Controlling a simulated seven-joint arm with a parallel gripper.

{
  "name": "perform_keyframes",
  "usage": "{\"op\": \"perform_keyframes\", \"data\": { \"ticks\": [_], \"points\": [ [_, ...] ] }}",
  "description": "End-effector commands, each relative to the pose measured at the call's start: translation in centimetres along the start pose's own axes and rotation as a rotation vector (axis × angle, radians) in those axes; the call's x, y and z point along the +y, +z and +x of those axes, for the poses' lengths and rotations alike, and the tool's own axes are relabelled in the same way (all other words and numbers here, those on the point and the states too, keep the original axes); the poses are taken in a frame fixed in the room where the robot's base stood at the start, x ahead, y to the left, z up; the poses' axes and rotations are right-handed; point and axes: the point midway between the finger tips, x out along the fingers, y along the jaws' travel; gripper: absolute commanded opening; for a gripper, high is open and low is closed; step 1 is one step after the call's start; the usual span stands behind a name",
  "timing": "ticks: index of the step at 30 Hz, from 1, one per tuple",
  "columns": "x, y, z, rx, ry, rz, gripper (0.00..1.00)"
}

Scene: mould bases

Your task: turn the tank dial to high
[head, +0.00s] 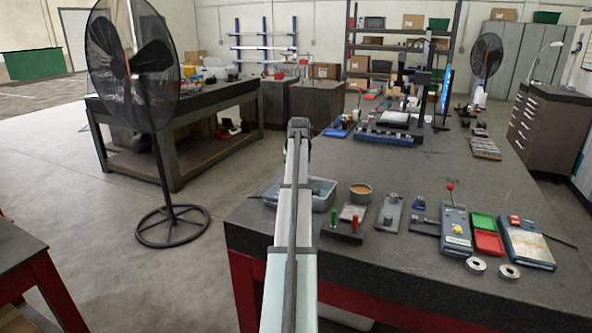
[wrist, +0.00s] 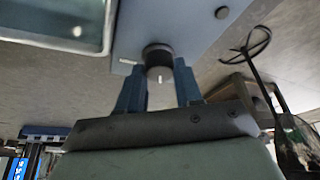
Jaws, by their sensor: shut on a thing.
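The tank dial (wrist: 157,54) is a dark round knob with a lighter face and a short white pointer line, set on a blue-grey panel (wrist: 195,32). A small white mark shows on the panel left of the dial. My gripper (wrist: 157,68) has its two blue fingers on either side of the dial and is shut on it. A water-filled tank (wrist: 108,28) with a pale rim is at the upper left of the wrist view; in the head view the tank (head: 322,187) is partly hidden behind my arm. The dial and fingertips are hidden in the head view.
A dark round button (wrist: 222,12) sits on the panel right of the dial. A standing fan (head: 135,65) is at left.

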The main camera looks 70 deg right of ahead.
Motion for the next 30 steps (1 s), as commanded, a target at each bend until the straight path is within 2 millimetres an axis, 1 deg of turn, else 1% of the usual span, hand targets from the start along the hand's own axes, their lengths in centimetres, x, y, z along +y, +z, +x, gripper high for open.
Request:
{"op": "perform_keyframes", "data": {
  "ticks": [30],
  "points": [
    [-0.54,-0.32,0.15,-0.003,0.372,0.892,0.04]
  ]
}}
